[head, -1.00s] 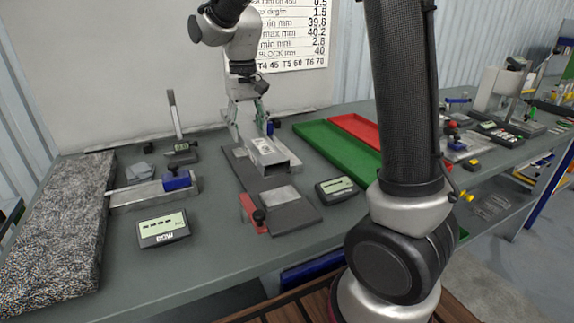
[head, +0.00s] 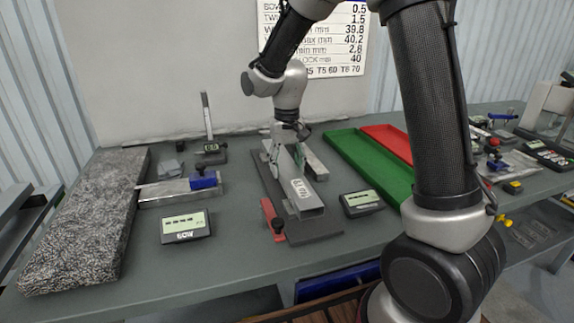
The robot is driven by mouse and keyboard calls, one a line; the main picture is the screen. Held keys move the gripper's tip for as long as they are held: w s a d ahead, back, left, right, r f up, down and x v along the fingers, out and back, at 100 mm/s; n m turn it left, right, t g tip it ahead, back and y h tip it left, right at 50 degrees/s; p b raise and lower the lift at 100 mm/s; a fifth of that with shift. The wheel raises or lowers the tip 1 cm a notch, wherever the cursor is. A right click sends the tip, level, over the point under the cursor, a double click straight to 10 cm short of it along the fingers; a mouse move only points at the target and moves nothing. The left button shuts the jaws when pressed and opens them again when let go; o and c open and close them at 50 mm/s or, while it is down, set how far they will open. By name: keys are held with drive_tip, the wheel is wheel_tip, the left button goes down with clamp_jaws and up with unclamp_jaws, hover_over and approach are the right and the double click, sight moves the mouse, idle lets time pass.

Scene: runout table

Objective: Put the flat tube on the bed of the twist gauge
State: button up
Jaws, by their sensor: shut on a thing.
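The flat tube (head: 304,192) is a grey rectangular metal tube with a pale label and an open near end. My gripper (head: 298,165) is shut on it toward its far end. The twist gauge has a dark flat bed (head: 315,231), a red clamp piece (head: 270,214) with a dark knob at its near left, and a display box (head: 361,203) at its right. The tube is over the bed, lengthwise, and hides much of its middle. I cannot tell whether its underside touches the bed. A pale metal bar (head: 315,166) shows behind the tube.
On the left lie a speckled granite slab (head: 82,215), a metal fixture with a blue block (head: 203,180), and another display (head: 186,227). A green tray (head: 372,160) and red tray (head: 392,140) lie right of the gauge. The front table strip is clear.

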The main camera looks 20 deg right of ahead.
sight(286, 166)
drive_tip(key=o, duration=1.4)
drive_tip(key=shift+o, duration=0.2)
wheel_tip(286, 166, up, 12)
drive_tip(key=s+d+r+t, duration=0.1)
drive_tip(key=s+d+r, duration=0.3)
drive_tip(key=s+d, duration=0.1)
drive_tip(key=s+d+t, duration=0.1)
drive_tip(key=s+d, duration=0.4)
drive_tip(key=s, duration=0.5)
drive_tip(key=s+d+t, duration=0.2)
drive_tip(key=s+d, duration=0.3)
drive_tip(key=s, duration=0.5)
drive_tip(key=shift+f, duration=0.35)
